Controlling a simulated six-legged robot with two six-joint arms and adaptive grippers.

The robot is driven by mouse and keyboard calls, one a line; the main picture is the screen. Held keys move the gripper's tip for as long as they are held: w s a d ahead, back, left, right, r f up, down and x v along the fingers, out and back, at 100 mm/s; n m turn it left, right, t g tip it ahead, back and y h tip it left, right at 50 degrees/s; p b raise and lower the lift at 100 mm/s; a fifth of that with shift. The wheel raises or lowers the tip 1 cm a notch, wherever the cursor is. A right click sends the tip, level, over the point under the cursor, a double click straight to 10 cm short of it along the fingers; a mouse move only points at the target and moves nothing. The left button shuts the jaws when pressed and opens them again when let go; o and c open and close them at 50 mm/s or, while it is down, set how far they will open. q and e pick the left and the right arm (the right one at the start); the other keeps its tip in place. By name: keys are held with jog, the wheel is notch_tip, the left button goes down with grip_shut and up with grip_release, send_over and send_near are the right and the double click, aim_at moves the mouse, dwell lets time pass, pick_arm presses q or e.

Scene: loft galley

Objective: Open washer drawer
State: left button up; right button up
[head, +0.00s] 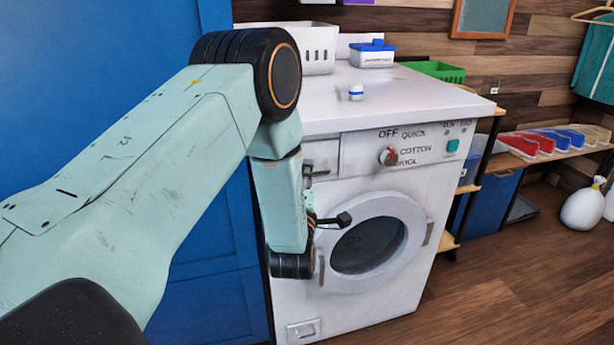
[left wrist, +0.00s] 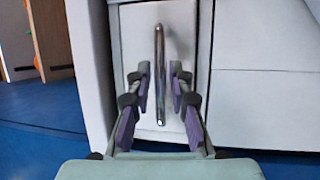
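The white washer (head: 355,280) stands in the middle of the head view, with its round door shut. Its drawer front is at the upper left, partly behind my left arm. The left wrist view shows the drawer front (left wrist: 140,35) closely, with a shiny metal bar handle (left wrist: 160,60). My left gripper (left wrist: 160,92) is open around this handle. One purple-padded finger stands on each side, with a small gap to the bar. In the head view my arm hides much of the gripper. My right gripper is not in view.
A blue panel (head: 205,290) stands left of the washer. On the washer top are a white basket (head: 318,45), a blue-lidded box (head: 372,55) and a small blue-and-white item (head: 356,91). Shelving stands at the right. The wooden floor (head: 490,305) in front is clear.

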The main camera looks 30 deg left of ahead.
pick_arm(q)
jog(key=shift+c, duration=0.2)
grip_shut()
jog(key=shift+f, duration=0.1)
